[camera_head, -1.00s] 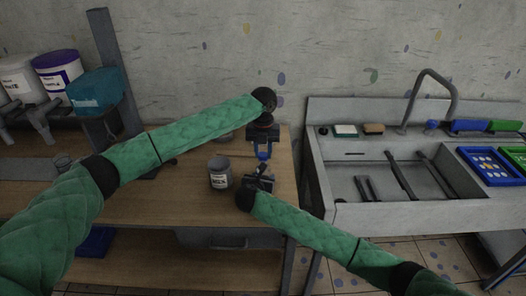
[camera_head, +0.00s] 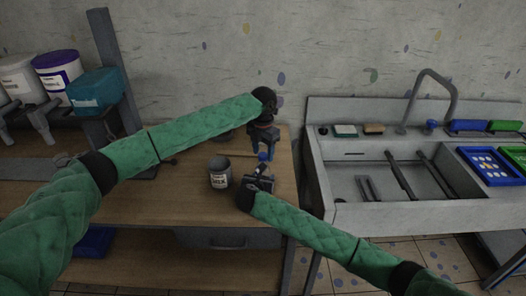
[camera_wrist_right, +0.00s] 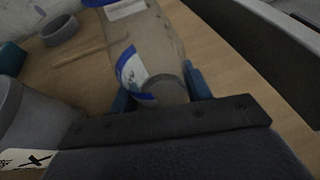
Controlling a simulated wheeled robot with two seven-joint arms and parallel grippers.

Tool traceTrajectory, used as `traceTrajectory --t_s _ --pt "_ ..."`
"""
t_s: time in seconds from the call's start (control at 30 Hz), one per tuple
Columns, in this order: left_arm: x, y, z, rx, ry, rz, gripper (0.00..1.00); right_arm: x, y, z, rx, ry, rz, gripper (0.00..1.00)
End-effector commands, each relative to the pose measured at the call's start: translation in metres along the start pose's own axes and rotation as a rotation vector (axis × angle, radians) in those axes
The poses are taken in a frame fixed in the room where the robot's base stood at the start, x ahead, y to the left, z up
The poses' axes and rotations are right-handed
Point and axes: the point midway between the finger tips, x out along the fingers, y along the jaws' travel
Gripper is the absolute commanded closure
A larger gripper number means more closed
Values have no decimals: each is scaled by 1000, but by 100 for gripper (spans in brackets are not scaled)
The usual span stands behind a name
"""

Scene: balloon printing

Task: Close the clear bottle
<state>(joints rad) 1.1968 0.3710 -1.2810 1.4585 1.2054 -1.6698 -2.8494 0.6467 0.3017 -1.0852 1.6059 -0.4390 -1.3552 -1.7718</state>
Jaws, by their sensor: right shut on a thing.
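The clear bottle (camera_wrist_right: 148,45) stands in my right gripper (camera_wrist_right: 160,92). Its blue fingers are shut on the lower part of the bottle, near the blue and white label. A blue cap (camera_wrist_right: 97,3) sits at the bottle's top, cut off by the picture edge; I cannot tell how tight it is. In the head view the cap (camera_head: 263,157) shows just above my right gripper (camera_head: 259,181). My left gripper (camera_head: 263,147) points down just above the cap, its blue fingers apart with a gap between them. The bottle's body is mostly hidden there.
An open grey container with a label (camera_head: 220,172) stands just left of the bottle. A round dish (camera_wrist_right: 60,29) and a thin wooden stick (camera_wrist_right: 84,52) lie behind on the wooden table (camera_head: 150,205). A sink (camera_head: 350,190) adjoins at the right.

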Motion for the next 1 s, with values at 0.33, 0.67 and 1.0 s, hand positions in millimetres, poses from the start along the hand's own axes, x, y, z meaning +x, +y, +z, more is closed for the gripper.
traceTrajectory --t_s 0.33,0.67,1.0 --pt "-2 -1 0 0 1 -1 49 0 0 -1 -1 1 0 100" --pt "-36 -1 0 1 0 -1 49 1 0 -1 0 1 -1 100" --pt "-44 -1 0 0 2 -1 49 1 0 0 0 1 -1 100"
